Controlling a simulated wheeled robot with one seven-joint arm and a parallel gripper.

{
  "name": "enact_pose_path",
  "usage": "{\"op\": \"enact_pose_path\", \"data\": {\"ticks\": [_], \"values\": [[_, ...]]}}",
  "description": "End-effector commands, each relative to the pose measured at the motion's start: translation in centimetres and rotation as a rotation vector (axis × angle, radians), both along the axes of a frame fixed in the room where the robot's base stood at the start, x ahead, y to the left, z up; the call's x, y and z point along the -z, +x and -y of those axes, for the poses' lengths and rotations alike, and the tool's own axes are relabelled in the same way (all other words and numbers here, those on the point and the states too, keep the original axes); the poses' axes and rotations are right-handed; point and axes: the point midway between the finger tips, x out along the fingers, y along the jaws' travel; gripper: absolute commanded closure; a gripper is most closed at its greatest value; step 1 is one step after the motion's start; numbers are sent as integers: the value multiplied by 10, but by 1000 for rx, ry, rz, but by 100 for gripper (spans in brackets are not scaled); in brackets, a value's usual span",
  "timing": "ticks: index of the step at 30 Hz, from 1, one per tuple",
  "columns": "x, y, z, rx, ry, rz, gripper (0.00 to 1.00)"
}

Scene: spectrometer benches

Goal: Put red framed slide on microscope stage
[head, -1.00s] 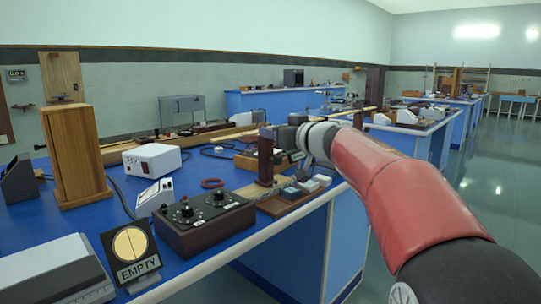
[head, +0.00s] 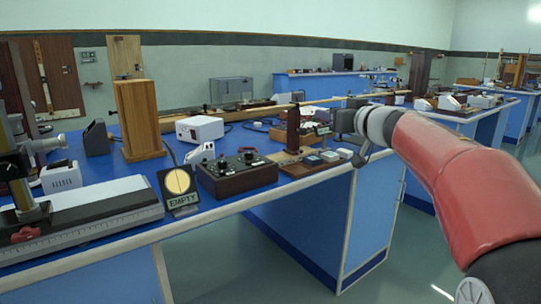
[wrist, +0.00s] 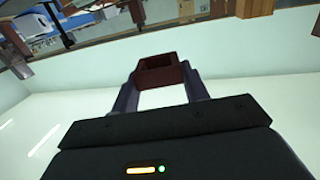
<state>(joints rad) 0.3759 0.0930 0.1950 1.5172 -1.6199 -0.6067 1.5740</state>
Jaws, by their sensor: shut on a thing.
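My gripper (wrist: 161,86) is shut on a dark red square frame (wrist: 175,78), the red framed slide, held between the two fingertips in the wrist view. At the left edge of the head view stands an instrument with a brass post and chrome tube (head: 45,143) on a long white scaled base. It may be the microscope; it is cut off by the frame, and I cannot make out its stage.
The near blue bench (head: 110,222) carries a black EMPTY sign (head: 178,190), a dark control box with knobs (head: 237,176), a tall wooden block (head: 139,120) and a white box (head: 200,128). Small blocks lie near the bench's right end. The floor (head: 330,285) in front is clear.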

Motion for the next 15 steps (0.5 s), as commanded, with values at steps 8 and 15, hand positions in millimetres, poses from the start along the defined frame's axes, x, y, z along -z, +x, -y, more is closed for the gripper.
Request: {"op": "enact_pose_path", "data": {"ticks": [8,15], "values": [[36,-5,-1,25,2,-4,81],[80,-12,-1,60,3,-7,81]]}}
